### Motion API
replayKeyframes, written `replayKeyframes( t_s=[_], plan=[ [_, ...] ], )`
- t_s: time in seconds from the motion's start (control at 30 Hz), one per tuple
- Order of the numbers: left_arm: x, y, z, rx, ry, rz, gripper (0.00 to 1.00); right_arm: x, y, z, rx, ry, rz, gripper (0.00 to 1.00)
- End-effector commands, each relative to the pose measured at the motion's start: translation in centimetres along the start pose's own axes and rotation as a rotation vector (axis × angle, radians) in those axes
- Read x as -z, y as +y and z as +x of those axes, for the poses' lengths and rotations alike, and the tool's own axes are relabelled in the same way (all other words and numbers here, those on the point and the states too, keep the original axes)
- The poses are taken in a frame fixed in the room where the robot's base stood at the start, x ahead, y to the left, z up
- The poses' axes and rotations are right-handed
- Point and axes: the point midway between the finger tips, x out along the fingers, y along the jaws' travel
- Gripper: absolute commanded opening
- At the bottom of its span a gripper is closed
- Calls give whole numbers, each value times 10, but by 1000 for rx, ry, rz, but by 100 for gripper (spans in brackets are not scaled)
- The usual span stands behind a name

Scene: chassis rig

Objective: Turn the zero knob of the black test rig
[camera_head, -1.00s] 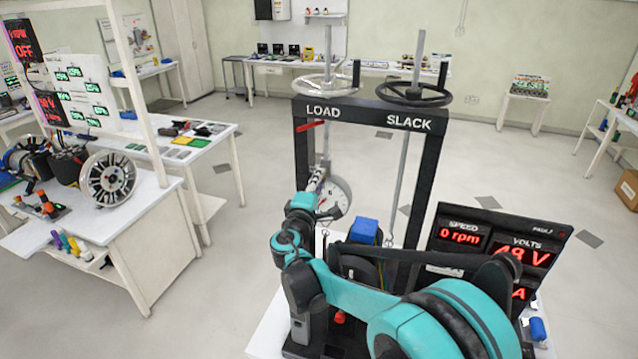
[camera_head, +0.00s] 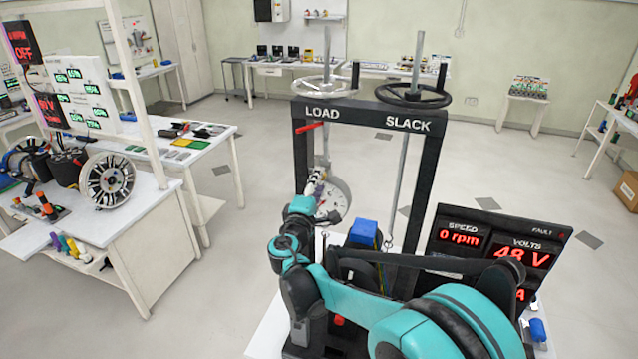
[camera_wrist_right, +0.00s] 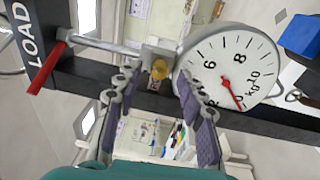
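The black test rig (camera_head: 439,150) is a frame with LOAD and SLACK on its top beam. A round white dial gauge (camera_head: 343,201) hangs under the LOAD side. In the right wrist view the dial (camera_wrist_right: 238,66) reads in kg, with its red needle near the bottom. A small brass knob (camera_wrist_right: 159,69), apparently the zero knob, sits beside the dial. My right gripper (camera_head: 319,180) is at the dial's left edge. In the wrist view its fingers (camera_wrist_right: 155,78) are apart, one each side of the knob, with gaps visible. My left gripper is out of view.
A red lever (camera_head: 310,127) sticks out below LOAD. Handwheels, one pale (camera_head: 326,86) and one black (camera_head: 413,94), top the rig. A display panel (camera_head: 490,250) stands right of my arm. A blue block (camera_head: 363,232) is below the dial. A bench (camera_head: 150,225) stands left.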

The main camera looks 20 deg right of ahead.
Motion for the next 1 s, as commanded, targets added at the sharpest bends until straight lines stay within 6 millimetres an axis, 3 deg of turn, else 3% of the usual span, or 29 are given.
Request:
replayKeyframes(
  t_s=[0.3,0.5,0.7,1.0],
  plan=[
    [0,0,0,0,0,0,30,0,0,-68,1,4,1,39],
    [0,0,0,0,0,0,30,0,0,-100,1,2,1,39],
    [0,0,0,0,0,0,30,-1,0,-111,1,0,1,39],
    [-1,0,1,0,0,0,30,-3,-3,-111,7,-3,5,39]
  ],
)
